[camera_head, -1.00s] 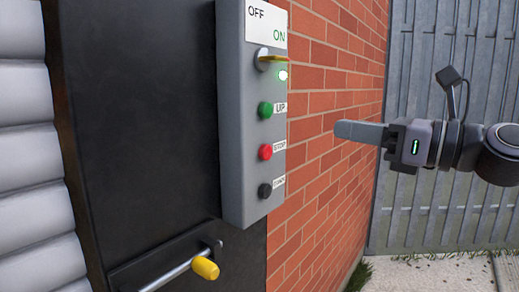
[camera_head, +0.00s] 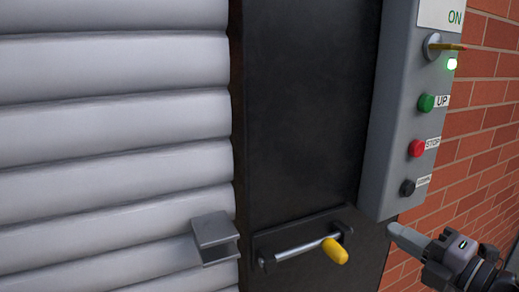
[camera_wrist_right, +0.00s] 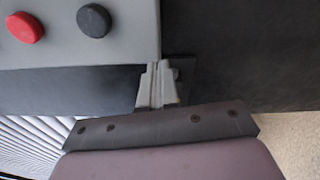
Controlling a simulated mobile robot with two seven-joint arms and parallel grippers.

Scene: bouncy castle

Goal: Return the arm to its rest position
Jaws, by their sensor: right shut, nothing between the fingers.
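My right gripper (camera_head: 396,228) is at the lower right of the head view, its fingers closed together and empty. It is below the grey control box (camera_head: 392,130) and appears apart from it. In the right wrist view the closed fingers (camera_wrist_right: 158,88) show in front of the box's lower edge and the dark panel. My left gripper and arm are not in view.
The box carries a key switch (camera_head: 440,46), a lit green lamp, and green UP (camera_head: 426,103), red STOP (camera_head: 416,148) and black (camera_head: 407,187) buttons. A ribbed shutter (camera_head: 110,130) fills the left.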

